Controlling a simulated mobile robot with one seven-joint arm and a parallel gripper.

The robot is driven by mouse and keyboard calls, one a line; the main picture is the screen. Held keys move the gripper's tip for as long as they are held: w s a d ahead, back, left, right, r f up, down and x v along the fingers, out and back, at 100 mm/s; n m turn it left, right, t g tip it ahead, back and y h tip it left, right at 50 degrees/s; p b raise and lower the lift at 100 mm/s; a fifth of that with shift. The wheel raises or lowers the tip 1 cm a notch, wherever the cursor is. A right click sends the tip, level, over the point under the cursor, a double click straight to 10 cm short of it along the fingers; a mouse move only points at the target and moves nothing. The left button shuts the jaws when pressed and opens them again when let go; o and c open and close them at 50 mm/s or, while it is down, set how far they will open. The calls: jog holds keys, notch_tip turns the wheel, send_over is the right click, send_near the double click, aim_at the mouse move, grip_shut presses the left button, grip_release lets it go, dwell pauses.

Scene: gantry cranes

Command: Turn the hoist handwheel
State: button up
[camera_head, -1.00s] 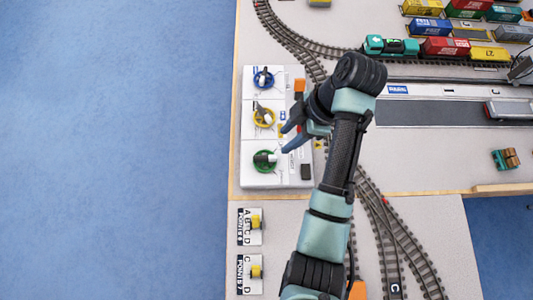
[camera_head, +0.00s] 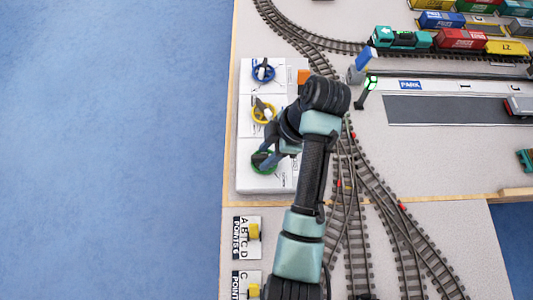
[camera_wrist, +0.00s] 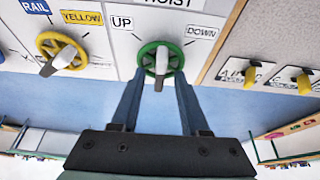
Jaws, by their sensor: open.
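The hoist handwheel is a green wheel with a grey-white handle (camera_wrist: 161,62) under a "HOIST" label, between "UP" and "DOWN" tags, in the wrist view. In the head view the green wheel (camera_head: 262,163) is the lowest of three wheels on the white panel (camera_head: 250,183), partly covered by my gripper. My gripper (camera_head: 262,158) is open. In the wrist view its two fingers (camera_wrist: 160,80) reach toward the wheel, one on each side of the handle. I cannot tell whether they touch the wheel.
A yellow wheel (camera_head: 263,111) and a blue wheel (camera_head: 263,72) stand above on the same panel. The yellow wheel also shows in the wrist view (camera_wrist: 62,54). Points levers (camera_head: 252,232) sit below the panel. Railway tracks (camera_head: 345,215) and a green signal (camera_head: 368,92) lie to the right.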

jog(key=shift+f, duration=0.15)
grip_shut()
